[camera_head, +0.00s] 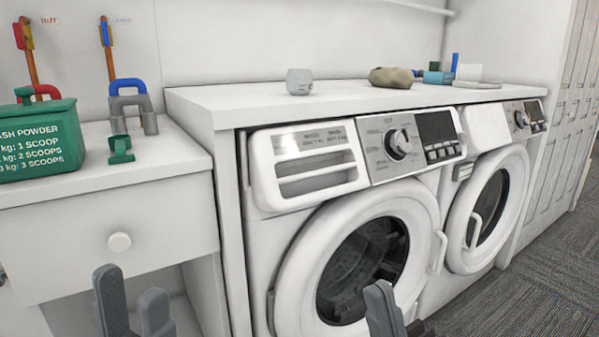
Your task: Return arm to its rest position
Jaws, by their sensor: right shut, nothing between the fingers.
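My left gripper (130,281) shows at the bottom left, in front of the white cabinet. Its two grey fingers point up and stand apart, with nothing seen between them. My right gripper (381,294) shows at the bottom, right of the middle, overlapping the lower part of the nearer washing machine's round door. Its grey fingers are together and hold nothing. The lower parts of both grippers and both arms are cut off by the frame's bottom edge.
Two white front-loading machines, the nearer (284,230) and the farther (462,207), stand under a white counter (225,98). A drawer cabinet (60,237) at left bears a green powder box (50,165) and a green scoop (120,150). Carpet (525,285) lies clear at lower right.

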